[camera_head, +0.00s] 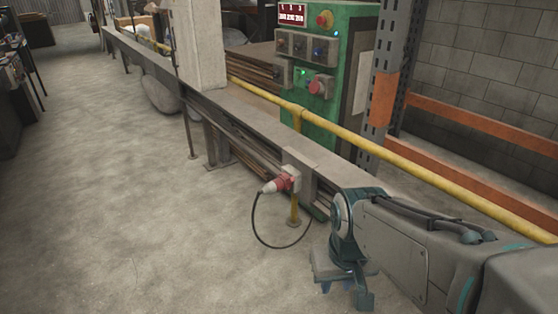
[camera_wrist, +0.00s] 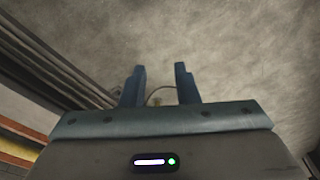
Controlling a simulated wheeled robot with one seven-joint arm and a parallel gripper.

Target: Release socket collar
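A red and white plug (camera_head: 273,187) sits in a grey socket box (camera_head: 299,170) on the side of the long low beam. A black cable (camera_head: 256,225) hangs from the plug in a loop towards the floor. The collar itself is too small to make out. My gripper (camera_head: 345,294) is to the right of and nearer than the plug, pointing down and apart from it. In the wrist view my gripper (camera_wrist: 160,78) has its two blue fingers apart, with nothing held between them. A thin curved cable (camera_wrist: 160,90) shows beyond the fingers there; the plug is not clear.
A yellow rail (camera_head: 370,135) runs above the beam, held by a yellow post (camera_head: 296,205). A green control cabinet (camera_head: 325,80) with buttons stands behind it. An orange-marked upright (camera_head: 384,98) stands at right.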

